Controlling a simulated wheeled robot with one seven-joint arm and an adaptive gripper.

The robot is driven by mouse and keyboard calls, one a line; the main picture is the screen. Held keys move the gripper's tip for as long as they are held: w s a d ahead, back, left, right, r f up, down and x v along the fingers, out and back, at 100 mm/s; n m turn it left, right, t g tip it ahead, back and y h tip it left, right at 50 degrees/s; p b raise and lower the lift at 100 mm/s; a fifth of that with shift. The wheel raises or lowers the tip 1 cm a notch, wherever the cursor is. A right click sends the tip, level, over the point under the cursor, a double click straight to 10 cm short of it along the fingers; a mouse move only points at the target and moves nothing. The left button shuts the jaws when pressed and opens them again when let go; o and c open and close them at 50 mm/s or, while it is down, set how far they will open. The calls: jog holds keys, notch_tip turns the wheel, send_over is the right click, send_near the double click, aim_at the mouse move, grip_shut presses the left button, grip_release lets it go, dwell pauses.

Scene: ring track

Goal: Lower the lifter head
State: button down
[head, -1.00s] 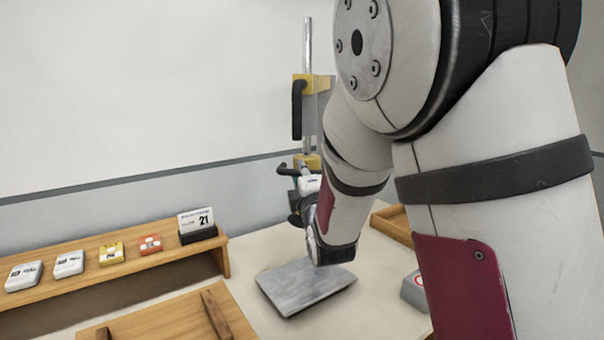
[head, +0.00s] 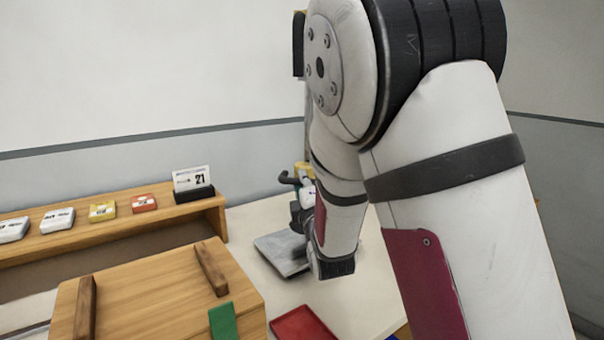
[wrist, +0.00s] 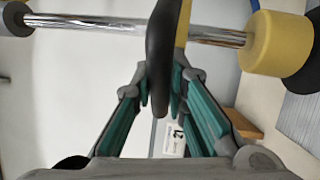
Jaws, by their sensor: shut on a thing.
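The lifter shows in the wrist view as a chrome post (wrist: 120,27) with a yellow collar (wrist: 280,43) and a black handle (wrist: 160,55). My gripper (wrist: 161,85) is shut on the black handle, its teal-padded fingers on either side. In the head view my arm hides most of the lifter. A black upper grip (head: 298,45) and a bit of yellow lower part (head: 306,168) show at its left edge. My gripper in the head view (head: 299,212) is mostly hidden, above a grey metal plate (head: 275,254).
A wooden shelf (head: 120,234) at the left holds several small blocks and a calendar card (head: 191,179). A wooden box (head: 150,290) with a green tab fills the front left, and a red tray (head: 300,325) lies beside it. Bare white table surrounds the plate.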

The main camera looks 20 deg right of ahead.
jog(key=shift+f+b, duration=1.4)
jog(key=shift+f, duration=1.1)
jog(key=c, duration=1.6)
grip_release()
jog(key=shift+o, duration=0.2)
jog(key=shift+r, duration=0.1)
notch_tip(320, 180, up, 10)
jog(key=shift+r, duration=0.1)
